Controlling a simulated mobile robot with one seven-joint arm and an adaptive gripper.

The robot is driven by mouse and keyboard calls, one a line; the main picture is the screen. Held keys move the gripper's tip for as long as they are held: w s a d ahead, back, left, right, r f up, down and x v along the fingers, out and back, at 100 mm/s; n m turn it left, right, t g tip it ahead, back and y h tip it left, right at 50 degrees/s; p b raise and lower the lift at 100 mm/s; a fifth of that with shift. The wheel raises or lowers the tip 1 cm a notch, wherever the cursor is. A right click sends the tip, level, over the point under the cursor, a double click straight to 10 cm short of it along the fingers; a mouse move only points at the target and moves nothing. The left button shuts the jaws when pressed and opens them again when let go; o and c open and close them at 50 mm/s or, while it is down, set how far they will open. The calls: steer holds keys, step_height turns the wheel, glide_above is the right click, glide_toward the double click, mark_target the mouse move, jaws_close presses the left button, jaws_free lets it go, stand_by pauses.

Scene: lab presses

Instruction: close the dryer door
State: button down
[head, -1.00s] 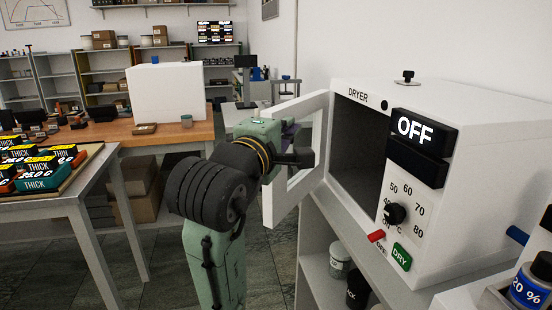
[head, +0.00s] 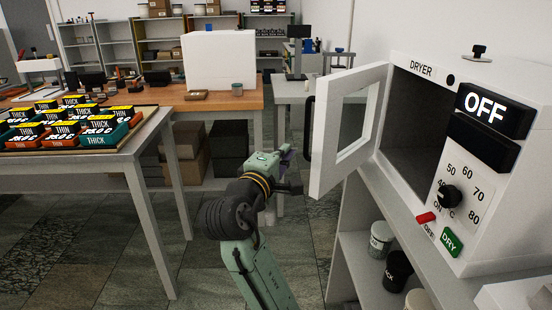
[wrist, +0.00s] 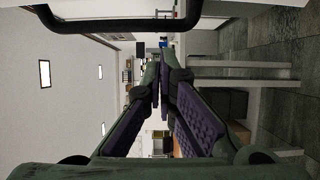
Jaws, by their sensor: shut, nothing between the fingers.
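The white dryer (head: 510,185) stands at the right with its dark chamber open and its display reading OFF. Its door (head: 325,160), a white frame with a window, stands swung wide open to the left of the chamber. A black handle (head: 308,127) is on the door's outer left edge. My gripper (head: 291,164) is just left of and below the door's lower part, and I see no clear contact. In the wrist view my gripper (wrist: 162,88) has its fingertips together with nothing between them. The black handle bar (wrist: 150,24) crosses the top of that view.
A shelf (head: 350,245) under the dryer holds several jars (head: 398,268). A table with thick and thin boxes (head: 70,165) is at the left. A wooden bench (head: 140,110) with a white block is behind. Tiled floor (head: 210,275) is free around my arm.

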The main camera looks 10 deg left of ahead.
mark_target(308, 147)
steer(key=d+p, duration=0.1)
steer(key=d, duration=0.3)
steer(key=shift+d, duration=0.1)
stand_by(0.5)
